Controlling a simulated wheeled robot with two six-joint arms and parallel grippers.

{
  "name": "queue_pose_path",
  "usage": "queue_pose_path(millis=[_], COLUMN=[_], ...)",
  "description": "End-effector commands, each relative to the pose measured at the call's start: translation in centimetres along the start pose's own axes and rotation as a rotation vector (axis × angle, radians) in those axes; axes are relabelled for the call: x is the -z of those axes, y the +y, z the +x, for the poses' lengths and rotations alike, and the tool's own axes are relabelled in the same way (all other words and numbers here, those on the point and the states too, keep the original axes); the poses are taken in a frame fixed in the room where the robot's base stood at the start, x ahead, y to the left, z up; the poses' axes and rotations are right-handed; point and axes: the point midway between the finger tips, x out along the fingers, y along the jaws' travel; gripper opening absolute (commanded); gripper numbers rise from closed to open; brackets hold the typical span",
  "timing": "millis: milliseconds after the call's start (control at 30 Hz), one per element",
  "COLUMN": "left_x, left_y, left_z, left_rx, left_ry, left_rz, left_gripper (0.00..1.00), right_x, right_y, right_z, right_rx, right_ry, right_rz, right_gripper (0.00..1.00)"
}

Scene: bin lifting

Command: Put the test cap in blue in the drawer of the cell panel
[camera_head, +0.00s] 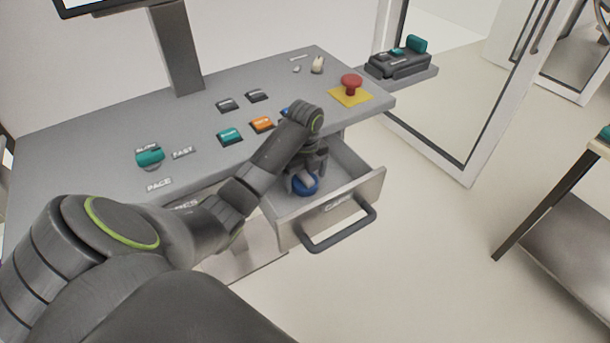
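The drawer (366,188) of the cell panel (95,150) is pulled open, with a label reading CAPS on its front and a dark bar handle (343,232). The blue test cap (305,189) is inside the drawer opening, toward its left part. My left gripper (307,178) points down into the drawer, right at the cap. The fingers overlap the cap's top, and I cannot tell whether they grip it or stand apart. Whether the cap touches the drawer floor is also unclear. My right gripper is not in view.
On the panel top are a red emergency button (351,83) on a yellow plate, a teal knob (150,156), and several push buttons. A dark device (398,63) sits on a side shelf. The floor right of the drawer is clear; a table (575,170) stands at far right.

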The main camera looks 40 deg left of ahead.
Motion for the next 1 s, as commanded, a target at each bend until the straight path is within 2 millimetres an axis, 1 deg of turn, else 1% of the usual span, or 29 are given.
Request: queue_pose_path(millis=[233,367,467,567,600,700,1000], left_x=[0.0,0.0,-0.1,-0.1,-0.1,0.0,0.0], left_y=[0.0,0.0,-0.1,-0.1,0.0,0.0,0.0], left_z=[0.0,-0.4,-1.2,-2.7,-3.5,-5.0,-8.9], left_rx=[0.0,0.002,0.002,0.004,0.002,0.001,0.0], left_ry=[0.0,-0.001,-0.002,-0.004,-0.002,-0.001,0.0], left_rz=[0.0,0.0,0.0,0.0,0.0,0.0,0.0], left_gripper=[0.86,0.86,0.86,0.86,0.86,0.86,0.86], right_x=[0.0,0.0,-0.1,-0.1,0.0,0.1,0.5], right_y=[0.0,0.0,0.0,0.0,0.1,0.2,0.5], right_z=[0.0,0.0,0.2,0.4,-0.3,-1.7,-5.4], right_rx=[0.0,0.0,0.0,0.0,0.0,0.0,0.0], right_ry=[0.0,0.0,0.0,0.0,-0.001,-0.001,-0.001], right_rz=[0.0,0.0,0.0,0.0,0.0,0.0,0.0], right_gripper=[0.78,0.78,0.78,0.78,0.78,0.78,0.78])
